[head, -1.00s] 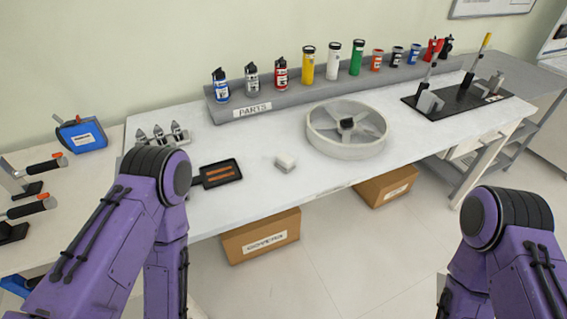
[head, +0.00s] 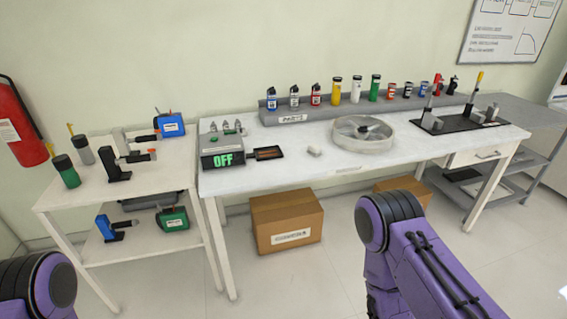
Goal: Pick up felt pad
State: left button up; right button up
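A small off-white block (head: 314,151), possibly the felt pad, lies on the white workbench (head: 330,180) between a dark tray and a round fan. It is too small to tell its material. The dark tray (head: 268,153) has an orange-brown strip in it and lies left of the block. Purple links of both my arms show at the bottom left and lower right. Neither gripper is in the picture, so their state is hidden.
A box reading OFF (head: 222,150) stands at the bench's left end. A grey parts rack (head: 300,114) holds several bottles behind. A side table (head: 110,190) with tools is at left. Cardboard boxes (head: 287,220) sit underneath.

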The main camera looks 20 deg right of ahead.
aim_at(314, 150)
jog(key=z, duration=0.45)
jog(key=i, duration=0.55)
jog(key=z, duration=0.55)
